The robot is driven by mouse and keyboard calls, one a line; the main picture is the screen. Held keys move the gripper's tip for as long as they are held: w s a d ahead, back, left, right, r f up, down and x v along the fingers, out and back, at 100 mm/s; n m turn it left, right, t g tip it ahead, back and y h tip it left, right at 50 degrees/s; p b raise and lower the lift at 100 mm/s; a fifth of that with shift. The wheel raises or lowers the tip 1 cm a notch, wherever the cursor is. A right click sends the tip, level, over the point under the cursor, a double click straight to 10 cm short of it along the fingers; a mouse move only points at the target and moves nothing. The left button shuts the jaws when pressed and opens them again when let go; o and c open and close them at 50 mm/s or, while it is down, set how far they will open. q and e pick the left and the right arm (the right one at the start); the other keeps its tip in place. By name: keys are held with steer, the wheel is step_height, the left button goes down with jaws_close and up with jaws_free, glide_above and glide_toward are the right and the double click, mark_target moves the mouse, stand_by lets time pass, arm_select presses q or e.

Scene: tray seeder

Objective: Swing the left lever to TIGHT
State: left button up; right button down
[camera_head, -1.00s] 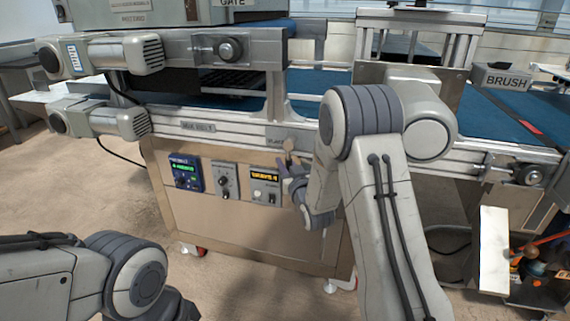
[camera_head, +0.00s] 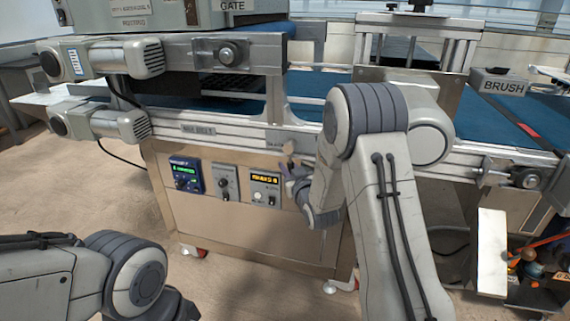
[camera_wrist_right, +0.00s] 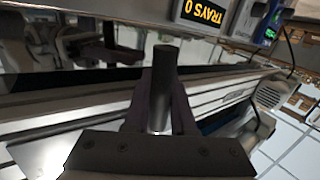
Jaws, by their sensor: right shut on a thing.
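The lever (camera_head: 289,148) is a small stalk with a pale end on the front rail of the belt machine, beside a small label too small to read. My right gripper (camera_head: 293,174) is at the lever, partly hidden by my own right arm. In the right wrist view, a dark round handle (camera_wrist_right: 163,85) stands between the two fingers of the right gripper (camera_wrist_right: 160,110), which are shut on it. I cannot tell which mark the lever points to. My left arm shows at the lower left; its gripper is out of the picture.
Below the rail, the cabinet carries a blue control box (camera_head: 186,175), a knob panel (camera_head: 225,182) and a yellow display (camera_head: 265,187). In the wrist view the display (camera_wrist_right: 208,12) reads TRAYS 0. A BRUSH box (camera_head: 503,82) and a bin of loose items (camera_head: 540,290) are at right.

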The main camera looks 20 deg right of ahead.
arm_select(q)
step_height(320, 180, up, 4)
steer(key=p, duration=0.3)
arm_select(e)
steer(key=s+d+n+g, duration=0.1)
steer(key=d+n+g, duration=0.1)
steer(key=n, duration=0.1)
steer(key=shift+s+d+r+h, duration=0.1)
steer(key=shift+s+d+h, duration=0.1)
steer(key=shift+s+h, duration=0.15)
steer(key=c, duration=0.8)
jaws_free()
steer(key=shift+o, duration=0.2)
